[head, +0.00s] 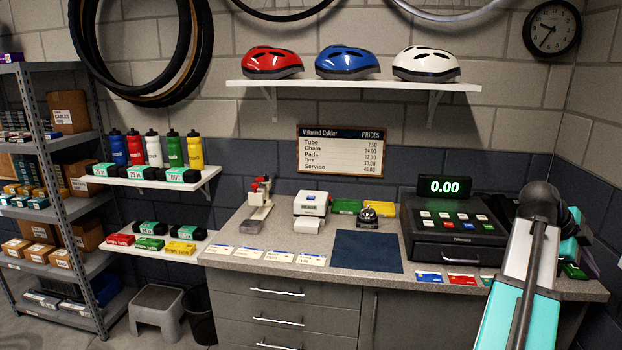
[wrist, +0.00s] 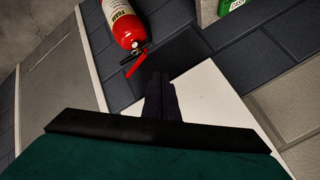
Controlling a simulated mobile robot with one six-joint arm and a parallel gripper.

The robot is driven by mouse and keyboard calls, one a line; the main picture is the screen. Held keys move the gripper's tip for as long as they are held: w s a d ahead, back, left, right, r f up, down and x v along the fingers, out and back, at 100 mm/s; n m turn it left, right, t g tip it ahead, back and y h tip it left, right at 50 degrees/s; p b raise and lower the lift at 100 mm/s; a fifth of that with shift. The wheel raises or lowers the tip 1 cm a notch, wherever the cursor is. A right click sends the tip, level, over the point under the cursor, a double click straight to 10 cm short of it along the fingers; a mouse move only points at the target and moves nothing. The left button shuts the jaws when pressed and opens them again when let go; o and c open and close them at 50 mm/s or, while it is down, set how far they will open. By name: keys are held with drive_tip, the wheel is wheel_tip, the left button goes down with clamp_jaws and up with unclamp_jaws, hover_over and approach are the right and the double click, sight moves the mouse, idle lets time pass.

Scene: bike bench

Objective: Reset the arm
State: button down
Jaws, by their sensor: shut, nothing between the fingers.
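My arm (head: 510,270) rises at the right of the head view, white and teal with a dark joint at its top, in front of the counter's right end. My gripper (wrist: 159,82) shows in the wrist view as two dark fingers close together. It is shut and empty. In the head view I cannot make out the fingers. The wrist view is tilted and looks toward a wall with a red fire extinguisher (wrist: 123,27); the fingers appear just below it, and I see no contact.
Helmets sit on a wall shelf (head: 350,85). A metal rack (head: 50,160) stands left. A stool (head: 157,305) is on the floor.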

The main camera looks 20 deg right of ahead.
drive_tip(key=w+a+f+n+t+y, duration=0.1)
drive_tip(key=w+a+f+n, duration=0.1)
drive_tip(key=w+a+f, duration=0.5)
drive_tip(key=w+a+f+n, duration=0.3)
drive_tip(key=w+f, duration=0.7)
drive_tip(key=w, duration=0.1)
drive_tip(key=w+a+f+n+y, duration=0.1)
drive_tip(key=w+a+f+n, duration=0.25)
drive_tip(key=a+f, duration=0.7)
drive_tip(key=w+a+f+n+y, duration=0.15)
drive_tip(key=w+a+f, duration=0.25)
drive_tip(key=a+f, duration=0.65)
drive_tip(key=s+a+f+n+g+y, duration=0.1)
drive_tip(key=s+a+f+n, duration=0.25)
drive_tip(key=a+f, duration=0.55)
drive_tip(key=s+a+f+n+y, duration=0.1)
drive_tip(key=s+a+f+n, duration=0.25)
drive_tip(key=a+f, duration=0.65)
drive_tip(key=s+a+f+n+y, duration=0.1)
drive_tip(key=s+a+f+n, duration=0.4)
drive_tip(key=s+a+n, duration=0.2)
drive_tip(key=s+a+f+n+g+y, duration=0.1)
drive_tip(key=s+a+f+n+y, duration=0.1)
drive_tip(key=s+a+f+n, duration=0.2)
drive_tip(key=s+a+n, duration=0.3)
drive_tip(key=a+n, duration=0.1)
drive_tip(key=shift+s+a+f, duration=0.4)
